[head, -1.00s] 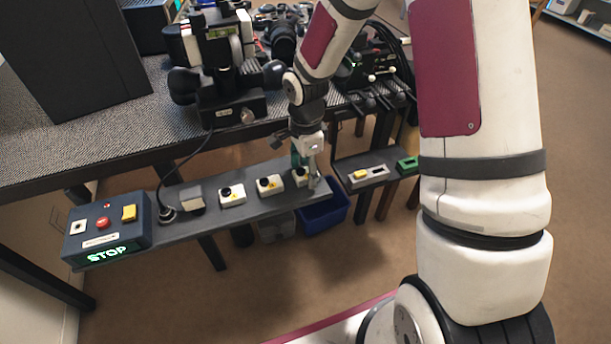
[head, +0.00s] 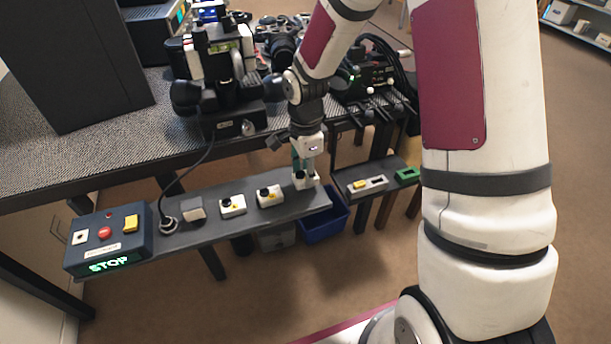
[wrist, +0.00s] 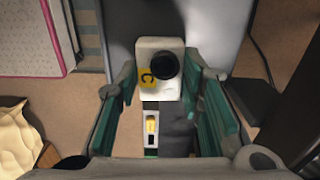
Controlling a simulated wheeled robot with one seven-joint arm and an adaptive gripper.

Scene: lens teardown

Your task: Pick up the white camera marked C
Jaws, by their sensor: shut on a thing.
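In the wrist view a white camera marked C (wrist: 142,91) sits between my two green-padded fingers, its black round lens facing up and a yellow patch with the letter C on its left side. My gripper (wrist: 160,95) is shut on it. In the head view my gripper (head: 303,165) points down at the right end of the grey shelf (head: 245,205), with the camera (head: 306,181) partly hidden between the fingers. I cannot tell whether the camera touches the shelf.
Two similar white cameras (head: 269,195) (head: 232,205) and a small pale block (head: 194,210) stand left along the shelf. A control box with a STOP display (head: 107,240) is at its left end. A blue bin (head: 324,223) is below; a side shelf (head: 378,175) is at right.

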